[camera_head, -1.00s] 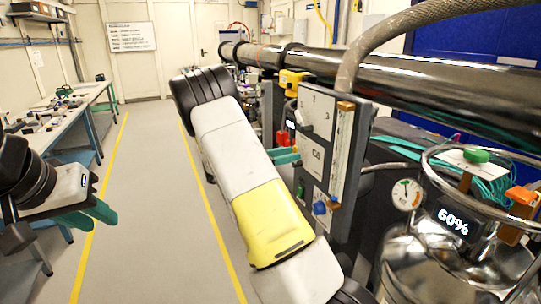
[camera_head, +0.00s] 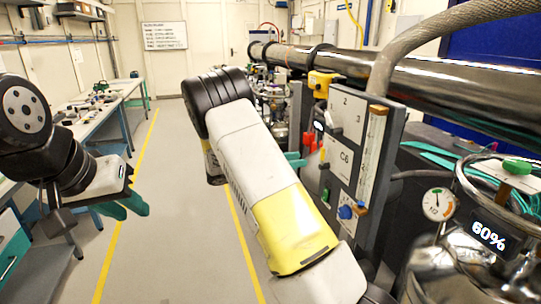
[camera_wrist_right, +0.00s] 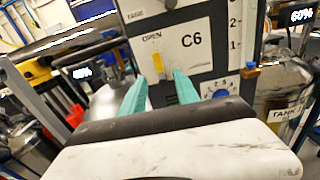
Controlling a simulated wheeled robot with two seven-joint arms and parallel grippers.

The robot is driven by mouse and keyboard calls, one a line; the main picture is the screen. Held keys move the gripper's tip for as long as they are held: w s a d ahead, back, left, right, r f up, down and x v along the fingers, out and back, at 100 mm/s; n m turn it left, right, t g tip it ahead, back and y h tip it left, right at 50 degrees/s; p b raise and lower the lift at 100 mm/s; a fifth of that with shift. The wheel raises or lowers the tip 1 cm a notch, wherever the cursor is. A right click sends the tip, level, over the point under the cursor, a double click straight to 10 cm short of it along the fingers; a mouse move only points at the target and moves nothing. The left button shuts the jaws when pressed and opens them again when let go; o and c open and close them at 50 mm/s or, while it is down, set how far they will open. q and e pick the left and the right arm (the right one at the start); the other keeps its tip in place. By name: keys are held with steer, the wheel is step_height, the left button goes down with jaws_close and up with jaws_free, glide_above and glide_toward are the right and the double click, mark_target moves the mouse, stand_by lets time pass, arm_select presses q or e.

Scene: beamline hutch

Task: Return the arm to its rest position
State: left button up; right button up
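My right arm (camera_head: 262,180) crosses the middle of the head view, its elbow raised. A teal fingertip of my right gripper (camera_head: 297,160) shows beside the grey panel (camera_head: 346,152) marked C6; the arm hides the rest. In the right wrist view, my right gripper (camera_wrist_right: 158,86) has its two teal fingers apart with nothing between them. It points at the panel face (camera_wrist_right: 205,45), where a yellow handle (camera_wrist_right: 158,63) shows beyond the fingers. My left gripper (camera_head: 132,208) hangs at the left over the floor, its teal fingers apart and empty.
A workbench (camera_head: 95,125) with small items runs along the left wall. A shiny dewar (camera_head: 445,265) with a gauge (camera_head: 438,204) and 60% display (camera_head: 488,235) stands at the right. A long dark pipe (camera_head: 400,72) runs above the panel. The aisle floor (camera_head: 180,200) is clear.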

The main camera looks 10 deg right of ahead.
steer(key=s+d+r+m+g+y, duration=0.1)
steer(key=s+m+g+y, duration=0.1)
steer(key=s+m+y, duration=0.95)
steer(key=s+a+r+m+t+y, duration=0.3)
steer(key=s+a, duration=0.3)
steer(key=s, duration=0.3)
steer(key=s+a+r+m+t+y, duration=0.3)
steer(key=s+a+r+t+y, duration=0.1)
steer(key=s+a, duration=0.3)
steer(key=shift+s+r+y, duration=0.75)
steer(key=shift+s+r, duration=0.15)
steer(key=shift+s, duration=0.1)
